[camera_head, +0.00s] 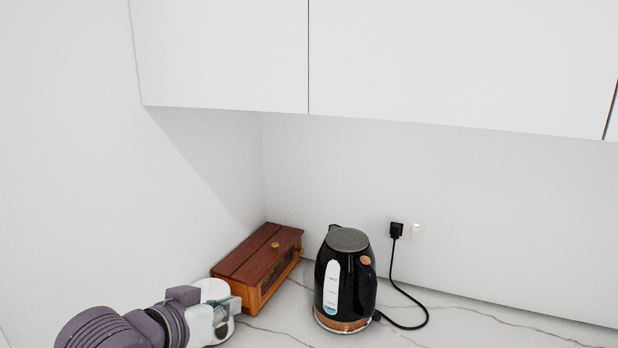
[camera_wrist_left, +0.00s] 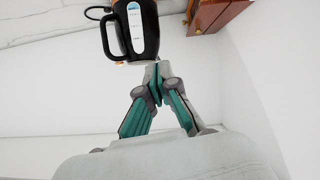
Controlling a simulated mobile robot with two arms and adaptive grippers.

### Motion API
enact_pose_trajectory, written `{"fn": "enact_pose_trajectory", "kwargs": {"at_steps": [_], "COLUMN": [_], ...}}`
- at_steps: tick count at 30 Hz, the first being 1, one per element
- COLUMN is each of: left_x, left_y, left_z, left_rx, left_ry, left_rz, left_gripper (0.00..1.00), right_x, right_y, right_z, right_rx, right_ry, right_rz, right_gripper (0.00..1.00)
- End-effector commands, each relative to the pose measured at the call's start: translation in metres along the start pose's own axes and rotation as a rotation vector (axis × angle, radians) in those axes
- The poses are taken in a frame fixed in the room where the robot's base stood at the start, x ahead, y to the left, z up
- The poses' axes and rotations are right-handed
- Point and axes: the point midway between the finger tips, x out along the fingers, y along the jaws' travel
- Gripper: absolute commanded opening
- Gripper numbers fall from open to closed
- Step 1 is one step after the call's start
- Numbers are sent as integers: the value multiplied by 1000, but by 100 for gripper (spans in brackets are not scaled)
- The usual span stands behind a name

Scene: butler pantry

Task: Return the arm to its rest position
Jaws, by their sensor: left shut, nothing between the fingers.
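My left arm comes in at the lower left of the head view. Its gripper (camera_head: 230,308) is just in front of the wooden box and to the left of the kettle. In the left wrist view the two fingers (camera_wrist_left: 154,78) meet at their tips, with nothing between them. My right gripper is not in view.
A black kettle (camera_head: 346,275) with copper trim stands on the marble counter (camera_head: 470,325); it also shows in the left wrist view (camera_wrist_left: 133,32). A brown wooden box (camera_head: 250,262) sits in the corner. White cabinets (camera_head: 450,60) hang above. The counter right of the cord (camera_head: 408,297) is clear.

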Motion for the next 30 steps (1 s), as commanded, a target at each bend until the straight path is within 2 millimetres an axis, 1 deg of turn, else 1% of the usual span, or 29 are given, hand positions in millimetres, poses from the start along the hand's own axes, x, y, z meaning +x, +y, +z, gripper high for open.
{"fn": "enact_pose_trajectory", "kwargs": {"at_steps": [1,2,3,5,6,8,9,12,15,18,25,26,27,30], "left_x": [8,10,12,11,8,2,-4,-19,-35,-51,-92,-88,-78,-61], "left_y": [-6,-9,-14,-19,-22,-25,-27,-29,-30,-29,-26,-28,-30,-35], "left_z": [40,60,87,128,156,195,217,263,299,329,386,392,399,419], "left_rx": [-21,-28,-36,-45,-49,-54,-56,-54,-50,-47,-32,-30,-29,-31], "left_ry": [-69,-104,-150,-222,-272,-345,-388,-482,-561,-631,-780,-785,-785,-795], "left_rz": [-20,-35,-55,-84,-104,-130,-147,-179,-202,-221,-256,-257,-256,-253], "left_gripper": [0,0,0,0,0,0,0,0,0,0,0,0,0,0], "right_x": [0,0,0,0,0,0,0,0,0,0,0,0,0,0], "right_y": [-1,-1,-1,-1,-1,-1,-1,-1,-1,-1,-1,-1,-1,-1], "right_z": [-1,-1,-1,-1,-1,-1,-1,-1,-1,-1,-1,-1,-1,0], "right_rx": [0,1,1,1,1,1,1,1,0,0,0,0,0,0], "right_ry": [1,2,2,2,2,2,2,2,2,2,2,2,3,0], "right_rz": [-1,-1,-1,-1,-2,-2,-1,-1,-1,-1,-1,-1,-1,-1], "right_gripper": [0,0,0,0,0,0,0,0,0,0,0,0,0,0]}}
